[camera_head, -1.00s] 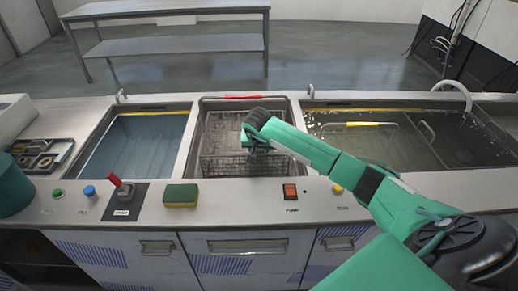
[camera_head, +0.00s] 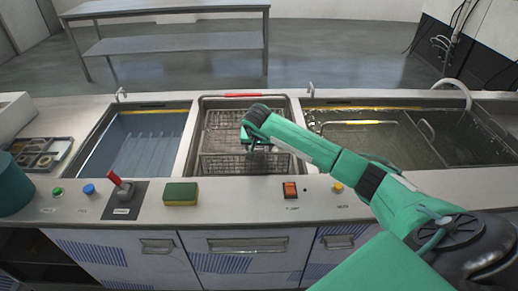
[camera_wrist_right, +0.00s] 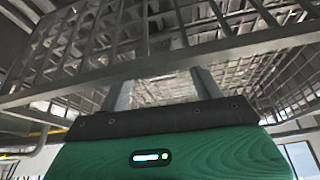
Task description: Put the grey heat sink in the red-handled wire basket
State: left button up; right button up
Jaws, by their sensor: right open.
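The wire basket (camera_head: 222,163) sits in the middle tank, with its red handle (camera_head: 243,95) along the tank's back edge. My right gripper (camera_head: 252,146) is over the basket, its fingers pointing down toward the mesh. In the right wrist view the gripper's fingers (camera_wrist_right: 162,80) are apart, with nothing visible held between them. The basket's rim and mesh (camera_wrist_right: 240,45) fill much of that view close to the fingers. I cannot make out the grey heat sink in either view. The gripper and arm hide part of the basket. My left gripper is not in view.
A left tank (camera_head: 140,145) and a wider right tank (camera_head: 390,145) flank the middle one. A compartmented tray (camera_head: 40,155) lies at far left.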

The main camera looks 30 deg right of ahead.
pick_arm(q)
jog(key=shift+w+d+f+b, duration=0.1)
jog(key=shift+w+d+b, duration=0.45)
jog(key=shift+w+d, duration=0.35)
pick_arm(e)
jog(key=v, duration=1)
jog(key=shift+s+r, duration=0.2)
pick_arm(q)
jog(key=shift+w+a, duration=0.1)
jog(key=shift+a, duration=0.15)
